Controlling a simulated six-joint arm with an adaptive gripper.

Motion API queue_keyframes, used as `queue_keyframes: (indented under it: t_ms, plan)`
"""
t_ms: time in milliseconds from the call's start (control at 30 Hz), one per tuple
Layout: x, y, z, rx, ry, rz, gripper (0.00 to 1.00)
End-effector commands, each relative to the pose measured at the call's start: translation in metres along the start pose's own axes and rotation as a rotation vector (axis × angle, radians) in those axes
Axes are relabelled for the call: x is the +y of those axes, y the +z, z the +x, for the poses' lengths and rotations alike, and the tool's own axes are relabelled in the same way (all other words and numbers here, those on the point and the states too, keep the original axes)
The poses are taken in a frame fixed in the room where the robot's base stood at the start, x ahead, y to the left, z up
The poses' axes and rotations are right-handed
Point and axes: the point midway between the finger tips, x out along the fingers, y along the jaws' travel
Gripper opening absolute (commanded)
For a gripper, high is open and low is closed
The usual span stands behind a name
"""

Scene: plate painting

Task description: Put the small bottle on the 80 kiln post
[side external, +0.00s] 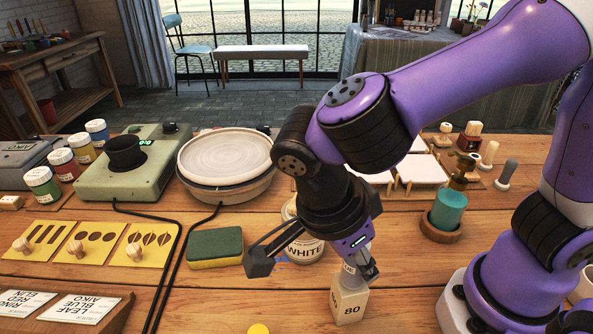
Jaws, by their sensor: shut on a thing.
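My gripper (361,273) points down at the front middle of the table and is shut on the small bottle (350,274). Only a pale, greyish part of the bottle shows; my gripper hides the rest. The 80 kiln post (349,303), a pale block marked "80", stands upright directly below the bottle. The bottle's lower end appears at the post's top, but I cannot tell whether it rests on it or is just above.
A white-labelled jar (304,249) stands close behind my gripper. A green and yellow sponge (215,247) lies left of it. A teal pump bottle (449,210) stands to the right. A pottery wheel plate (225,157) and a scale (135,168) are behind. Cables cross the table at left.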

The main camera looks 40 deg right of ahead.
Motion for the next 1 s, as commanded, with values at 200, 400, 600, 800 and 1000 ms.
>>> queue_keyframes:
  t_ms: [200, 400, 600, 800, 1000]
  plan:
    - [0.0, 0.001, 0.001, -0.001, 0.0, 0.001, 0.0]
    - [0.0, 0.002, 0.004, 0.0, 0.0, 0.001, 0.43]
    - [0.0, 0.001, 0.003, 0.0, -0.001, 0.001, 0.68]
    - [0.0, 0.001, 0.003, 0.0, -0.001, 0.001, 0.68]
    - [-0.001, 0.001, -0.012, -0.001, -0.004, 0.0, 0.68]
